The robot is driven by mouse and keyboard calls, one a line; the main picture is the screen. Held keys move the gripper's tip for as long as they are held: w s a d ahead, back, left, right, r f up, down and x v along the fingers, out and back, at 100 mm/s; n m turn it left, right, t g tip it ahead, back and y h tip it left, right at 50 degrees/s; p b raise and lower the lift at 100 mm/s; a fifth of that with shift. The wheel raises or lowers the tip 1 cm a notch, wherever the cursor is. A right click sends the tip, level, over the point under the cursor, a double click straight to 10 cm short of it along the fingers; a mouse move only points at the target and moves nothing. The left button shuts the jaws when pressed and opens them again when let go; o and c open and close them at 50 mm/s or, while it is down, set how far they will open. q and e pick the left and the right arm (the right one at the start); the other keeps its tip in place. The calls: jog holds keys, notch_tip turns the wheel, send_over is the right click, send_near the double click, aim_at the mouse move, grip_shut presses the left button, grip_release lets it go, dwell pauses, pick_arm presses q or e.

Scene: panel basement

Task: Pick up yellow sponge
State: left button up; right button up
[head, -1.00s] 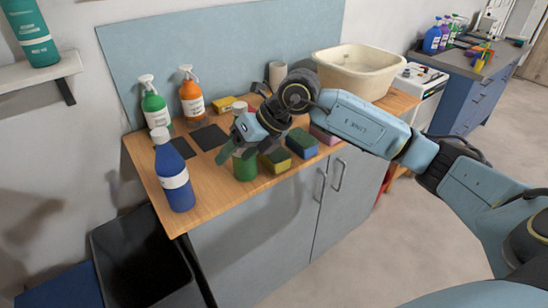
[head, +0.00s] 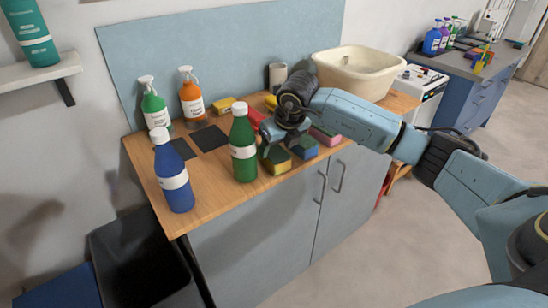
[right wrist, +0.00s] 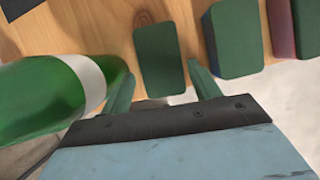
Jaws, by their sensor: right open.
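A yellow sponge with a green top (head: 276,161) lies near the front edge of the wooden counter, just right of a green bottle. My right gripper (head: 270,138) points down close above it, partly hidden by its own wrist. In the right wrist view, the green top of the sponge (right wrist: 159,58) shows between the two open fingers of the right gripper (right wrist: 160,75). Gaps show on both sides, and nothing is held. My left gripper is not in view.
The green bottle (head: 243,143) stands close left of the gripper; it also shows in the wrist view (right wrist: 45,100). A blue sponge (head: 305,147) and a pink one (head: 325,136) lie to the right. A blue bottle (head: 173,172) stands at front left. A cream basin (head: 352,72) is behind.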

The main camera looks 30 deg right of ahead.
aim_at(275, 151)
jog(key=x, duration=0.4)
jog(key=shift+w+d+f, duration=0.1)
jog(key=shift+w+f, duration=0.15)
jog(key=shift+f, duration=0.05)
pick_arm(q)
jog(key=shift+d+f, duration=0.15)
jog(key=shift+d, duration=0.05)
pick_arm(e)
jog(key=c, duration=0.7)
